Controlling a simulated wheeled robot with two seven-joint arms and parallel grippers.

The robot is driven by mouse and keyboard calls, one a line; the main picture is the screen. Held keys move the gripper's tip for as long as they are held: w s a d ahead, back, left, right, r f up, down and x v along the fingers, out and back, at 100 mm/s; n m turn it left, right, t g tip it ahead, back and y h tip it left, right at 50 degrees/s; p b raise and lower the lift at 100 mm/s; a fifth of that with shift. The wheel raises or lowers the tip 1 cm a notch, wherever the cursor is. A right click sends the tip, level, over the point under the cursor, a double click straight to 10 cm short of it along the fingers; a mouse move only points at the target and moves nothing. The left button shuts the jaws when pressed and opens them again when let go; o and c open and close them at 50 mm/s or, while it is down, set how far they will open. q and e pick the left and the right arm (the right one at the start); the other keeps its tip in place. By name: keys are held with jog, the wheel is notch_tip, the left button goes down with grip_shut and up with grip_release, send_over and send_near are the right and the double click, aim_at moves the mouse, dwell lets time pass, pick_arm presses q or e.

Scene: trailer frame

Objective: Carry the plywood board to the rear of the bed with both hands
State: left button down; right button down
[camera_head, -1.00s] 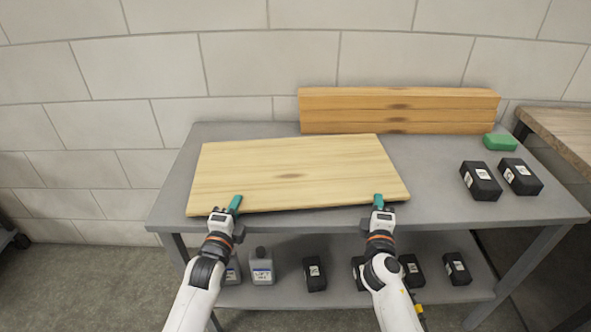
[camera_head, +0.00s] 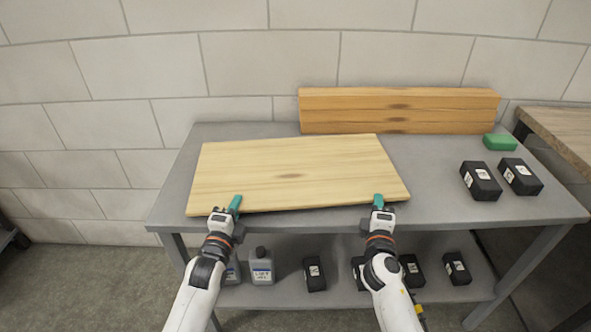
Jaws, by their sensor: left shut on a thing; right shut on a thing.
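The plywood board (camera_head: 290,172) is a pale wooden sheet lying over the left and middle part of the grey table. Its near edge faces me. My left gripper (camera_head: 235,204) is shut on the board's near edge, left of its middle. My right gripper (camera_head: 378,201) is shut on the same edge near the board's right corner. The green fingertips show at the edge; the parts under the board are hidden. I cannot tell whether the board is touching the table all over. No bed is recognisable in this view.
A green block (camera_head: 499,142) and two black boxes (camera_head: 481,180) sit at the right. The grey table (camera_head: 440,200) has a lower shelf holding bottles (camera_head: 262,266) and several black boxes. A wooden bench (camera_head: 565,130) adjoins at right.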

pick_arm(q)
jog(key=shift+f, duration=0.1)
pick_arm(e)
jog(key=shift+f, duration=0.1)
